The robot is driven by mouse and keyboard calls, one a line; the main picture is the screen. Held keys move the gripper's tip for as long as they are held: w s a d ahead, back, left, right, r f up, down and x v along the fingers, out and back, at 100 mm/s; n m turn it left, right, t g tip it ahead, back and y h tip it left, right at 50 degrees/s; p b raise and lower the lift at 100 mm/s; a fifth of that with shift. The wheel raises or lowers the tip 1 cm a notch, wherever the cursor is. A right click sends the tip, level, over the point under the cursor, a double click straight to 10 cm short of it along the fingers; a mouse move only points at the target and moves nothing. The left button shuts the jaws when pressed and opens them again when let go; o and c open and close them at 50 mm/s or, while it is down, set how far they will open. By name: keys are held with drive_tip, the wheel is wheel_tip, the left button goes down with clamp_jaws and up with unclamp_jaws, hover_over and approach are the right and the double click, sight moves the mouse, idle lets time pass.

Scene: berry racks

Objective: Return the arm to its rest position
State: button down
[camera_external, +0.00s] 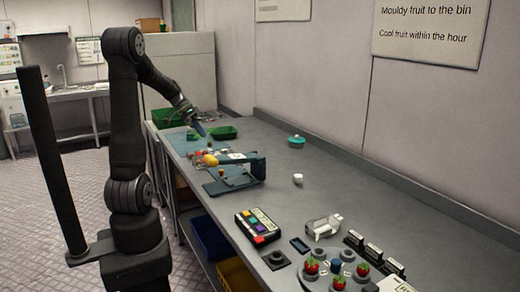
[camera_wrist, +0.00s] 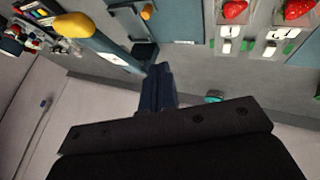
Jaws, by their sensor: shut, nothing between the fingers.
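My arm stands at the left in the external view, with its upper links raised and its forearm reaching down over the far part of the bench. My gripper (camera_external: 201,130) hangs above the bench near the green trays and holds nothing. In the wrist view my gripper (camera_wrist: 158,72) shows as dark shut fingers pointing up the picture, with bench items beyond them.
The bench (camera_external: 340,188) holds a green tray (camera_external: 224,132), a blue-grey stand (camera_external: 235,180), a teal bowl (camera_external: 296,141), a colour-keyed box (camera_external: 257,226) and a berry rack (camera_external: 338,268). A yellow fruit (camera_wrist: 73,25) shows in the wrist view. The bench's back right is mostly clear.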

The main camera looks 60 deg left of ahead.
drive_tip(key=w+d+f+m, duration=0.1)
drive_tip(key=w+d+f, duration=0.1)
drive_tip(key=d, duration=0.4)
drive_tip(key=shift+w+d+f+g+h, duration=0.15)
drive_tip(key=shift+d+f+g+h, duration=0.15)
drive_tip(key=shift+f, duration=0.6)
drive_tip(key=shift+a, duration=0.1)
